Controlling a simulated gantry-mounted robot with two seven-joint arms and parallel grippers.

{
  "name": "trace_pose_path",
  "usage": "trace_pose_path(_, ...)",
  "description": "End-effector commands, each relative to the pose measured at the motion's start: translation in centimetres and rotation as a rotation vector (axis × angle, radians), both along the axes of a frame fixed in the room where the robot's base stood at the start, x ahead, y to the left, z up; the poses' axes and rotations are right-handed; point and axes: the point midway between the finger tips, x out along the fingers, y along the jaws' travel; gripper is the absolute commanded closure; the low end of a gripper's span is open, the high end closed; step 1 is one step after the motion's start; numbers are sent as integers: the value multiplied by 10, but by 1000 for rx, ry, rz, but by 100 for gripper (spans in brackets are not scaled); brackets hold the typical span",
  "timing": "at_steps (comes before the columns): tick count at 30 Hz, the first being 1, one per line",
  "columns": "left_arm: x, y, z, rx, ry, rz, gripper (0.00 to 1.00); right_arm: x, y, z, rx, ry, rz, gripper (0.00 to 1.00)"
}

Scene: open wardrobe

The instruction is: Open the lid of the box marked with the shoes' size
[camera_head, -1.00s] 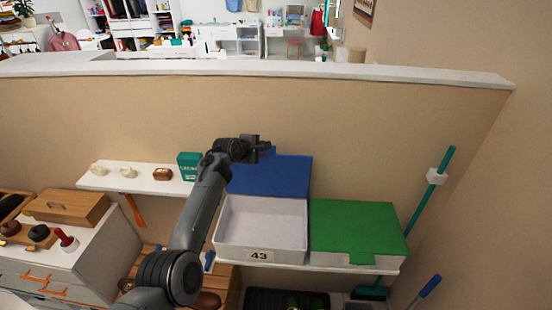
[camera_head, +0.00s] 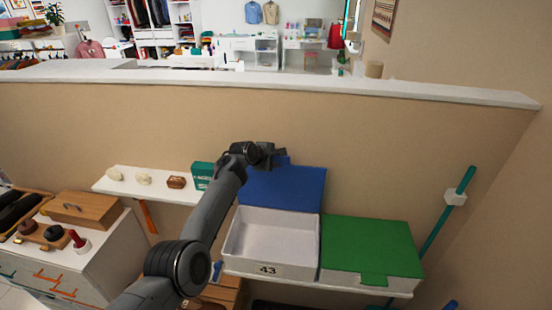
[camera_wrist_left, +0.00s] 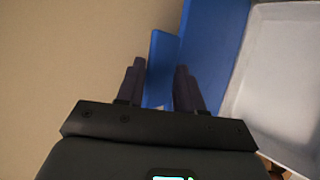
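The white box marked 43 (camera_head: 268,269) stands on the shelf with its blue lid (camera_head: 290,187) raised upright at the back; its inside looks empty. A second box (camera_head: 370,248) beside it on the right has its green lid shut; no number shows on it. My right gripper is out of view.
A small shelf (camera_head: 150,189) on the left holds small items and a teal box (camera_head: 202,174). A cabinet (camera_head: 95,262) with a wooden box (camera_head: 86,209) stands at left. A teal-handled broom (camera_head: 446,213) leans at right. The wall above is bare.

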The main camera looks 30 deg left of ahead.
Motion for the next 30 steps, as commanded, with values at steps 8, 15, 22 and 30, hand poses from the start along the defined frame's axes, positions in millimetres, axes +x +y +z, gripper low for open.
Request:
trace_pose_path(8, -1, 0, 2, -1, -1, 0, 65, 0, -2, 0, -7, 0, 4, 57)
trace_pose_path(15, -7, 1, 8, -1, -5, 0, 65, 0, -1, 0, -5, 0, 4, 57)
trace_pose_path(22, -26, 3, 19, 0, -5, 0, 65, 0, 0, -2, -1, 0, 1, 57)
trace_pose_path(30, -55, 8, 39, 0, -4, 0, 65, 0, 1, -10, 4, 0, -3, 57)
